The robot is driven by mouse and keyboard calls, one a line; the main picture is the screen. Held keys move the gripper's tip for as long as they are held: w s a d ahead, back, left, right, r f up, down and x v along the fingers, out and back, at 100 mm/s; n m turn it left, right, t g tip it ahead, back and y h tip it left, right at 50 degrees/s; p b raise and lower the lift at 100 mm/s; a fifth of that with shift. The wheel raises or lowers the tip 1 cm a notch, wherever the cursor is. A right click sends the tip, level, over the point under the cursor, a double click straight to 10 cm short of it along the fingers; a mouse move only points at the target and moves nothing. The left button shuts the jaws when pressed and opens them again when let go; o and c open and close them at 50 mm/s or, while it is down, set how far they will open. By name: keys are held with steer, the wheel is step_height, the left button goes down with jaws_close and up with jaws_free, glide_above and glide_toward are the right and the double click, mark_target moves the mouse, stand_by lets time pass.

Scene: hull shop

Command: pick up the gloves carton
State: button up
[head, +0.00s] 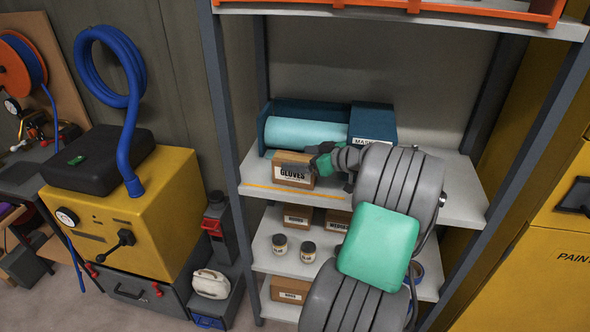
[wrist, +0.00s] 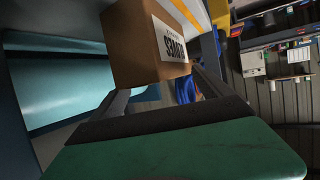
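The gloves carton (head: 291,172) is a small brown box with a white label, standing upright on the upper shelf near its front edge. In the wrist view the carton (wrist: 140,48) sits just past the palm, at the ends of my two dark fingers. My gripper (head: 312,162) reaches in from the right at the carton's right end, one finger showing along its top rear. In the wrist view my gripper (wrist: 165,92) has its fingers spread apart near the carton's sides. I see no clear firm contact. The fingertips are partly hidden by the carton.
A teal roll in a blue holder (head: 305,133) and a blue masks box (head: 372,123) stand close behind the carton. The shelf (head: 462,198) is bare at the right. Lower shelves hold cartons and two jars (head: 308,251). A grey post (head: 221,110) stands at the left.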

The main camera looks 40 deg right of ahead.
steer(key=shift+s+f, duration=0.1)
jaws_close()
stand_by(0.7)
